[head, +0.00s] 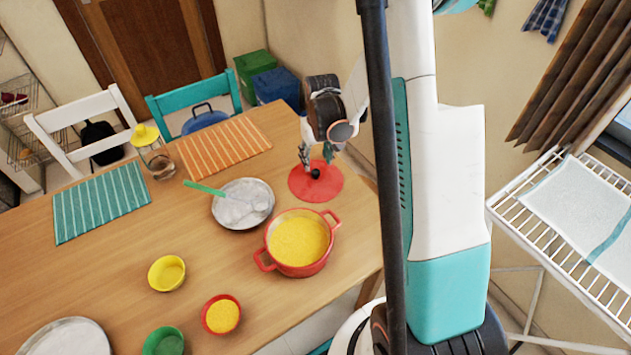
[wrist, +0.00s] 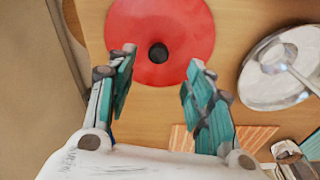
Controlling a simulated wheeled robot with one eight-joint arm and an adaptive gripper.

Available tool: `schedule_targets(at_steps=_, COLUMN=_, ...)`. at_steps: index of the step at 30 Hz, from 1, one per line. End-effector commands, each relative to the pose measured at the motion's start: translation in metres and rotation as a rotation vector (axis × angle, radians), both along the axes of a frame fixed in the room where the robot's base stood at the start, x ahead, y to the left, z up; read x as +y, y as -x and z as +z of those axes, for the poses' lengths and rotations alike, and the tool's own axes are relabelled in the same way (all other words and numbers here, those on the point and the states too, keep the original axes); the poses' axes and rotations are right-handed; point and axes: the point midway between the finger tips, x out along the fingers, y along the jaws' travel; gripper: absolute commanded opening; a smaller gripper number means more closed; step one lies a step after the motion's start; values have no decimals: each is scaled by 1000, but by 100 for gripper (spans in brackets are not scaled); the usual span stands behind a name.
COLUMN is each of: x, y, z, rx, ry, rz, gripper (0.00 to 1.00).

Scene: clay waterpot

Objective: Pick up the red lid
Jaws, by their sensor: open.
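The red lid (head: 316,187) is a flat round disc with a black knob (head: 316,173), lying on the wooden table near its far right corner. In the wrist view the red lid (wrist: 190,25) lies past my fingertips, and its black knob (wrist: 158,53) shows between the two fingers. My gripper (head: 318,158) is above the lid, pointing down at the knob. In the wrist view my gripper (wrist: 158,75) is open and empty, with a teal-padded finger on each side. The exact height of the fingertips over the knob is hard to tell.
A red pot (head: 298,243) of yellow food stands in front of the lid. A metal plate (head: 232,222) with a green-handled utensil (head: 204,188) lies to its left. An orange striped mat (head: 225,145) lies behind. The table's right edge is close to the lid.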

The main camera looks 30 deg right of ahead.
Motion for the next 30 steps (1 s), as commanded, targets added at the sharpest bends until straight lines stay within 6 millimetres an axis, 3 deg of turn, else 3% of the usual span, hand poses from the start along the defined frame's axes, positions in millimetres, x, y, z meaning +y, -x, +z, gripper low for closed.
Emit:
schedule_targets(at_steps=3, x=0, y=-3, z=-21, rx=0, ry=0, rz=0, gripper=48)
schedule_targets(at_steps=13, x=-1, y=-5, z=-40, rx=-1, ry=0, rz=0, gripper=48)
schedule_targets(at_steps=21, x=-4, y=-9, z=-78, rx=-1, ry=0, rz=0, gripper=48)
schedule_targets(at_steps=30, x=-4, y=-10, z=-81, rx=-1, ry=0, rz=0, gripper=45)
